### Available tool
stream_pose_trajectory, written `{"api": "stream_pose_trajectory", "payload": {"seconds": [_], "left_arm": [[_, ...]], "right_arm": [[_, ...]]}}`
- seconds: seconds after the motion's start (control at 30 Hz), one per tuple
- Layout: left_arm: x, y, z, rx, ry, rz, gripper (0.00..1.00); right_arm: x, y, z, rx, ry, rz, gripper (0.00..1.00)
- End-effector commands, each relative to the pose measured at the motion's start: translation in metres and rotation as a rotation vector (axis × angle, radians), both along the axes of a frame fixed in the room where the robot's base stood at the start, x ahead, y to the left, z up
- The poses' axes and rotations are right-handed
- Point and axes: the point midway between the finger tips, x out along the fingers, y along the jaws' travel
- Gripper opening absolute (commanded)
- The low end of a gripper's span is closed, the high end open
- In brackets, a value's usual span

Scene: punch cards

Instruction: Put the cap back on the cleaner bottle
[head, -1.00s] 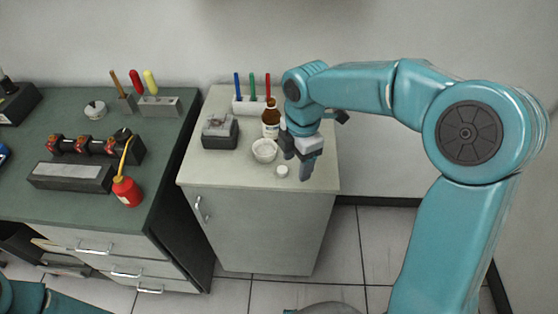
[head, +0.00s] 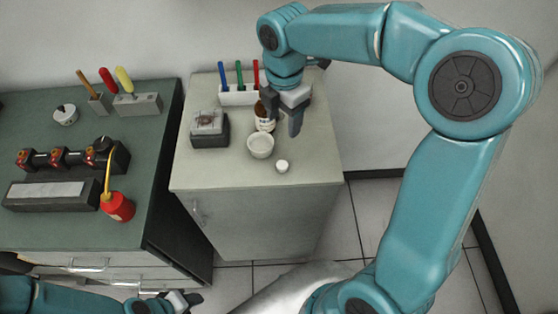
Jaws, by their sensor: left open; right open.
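The brown cleaner bottle (head: 264,123) with a pale label stands upright on the light cabinet top; its upper part is partly hidden by a finger of my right gripper. The small white cap (head: 282,166) lies on the cabinet top in front of the bottle, to the right of a white bowl. My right gripper (head: 281,118) is open, points down and is at the bottle's right side; I cannot tell if it touches it. My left gripper (head: 188,302) is open and empty, low at the bottom edge, away from both.
The white bowl (head: 260,145) stands close in front of the bottle. A dark box (head: 210,130) is to the left, and a white rack (head: 238,96) with coloured markers is behind. A green bench (head: 70,230) with tools and a red oil can (head: 118,207) is at left. The cabinet's front right is clear.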

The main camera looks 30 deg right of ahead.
Motion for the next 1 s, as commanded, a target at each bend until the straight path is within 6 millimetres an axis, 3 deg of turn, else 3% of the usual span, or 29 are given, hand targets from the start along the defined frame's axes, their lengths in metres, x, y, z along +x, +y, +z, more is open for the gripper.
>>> {"api": "stream_pose_trajectory", "payload": {"seconds": [0.27, 0.7, 0.83, 1.0], "left_arm": [[0.000, 0.000, 0.000, 0.000, 0.000, 0.000, 0.43], [0.000, 0.000, 0.005, 0.000, 0.000, 0.000, 0.43], [0.000, 0.000, 0.006, 0.000, 0.000, 0.000, 0.43], [0.000, 0.000, 0.006, 0.000, 0.000, 0.000, 0.43]], "right_arm": [[-0.002, 0.001, -0.005, 0.000, 0.001, -0.001, 0.63], [0.000, 0.002, -0.092, 0.000, 0.005, -0.001, 0.63], [0.002, 0.002, -0.107, 0.000, 0.002, -0.002, 0.63], [0.002, 0.002, -0.112, 0.001, 0.000, -0.001, 0.63]]}}
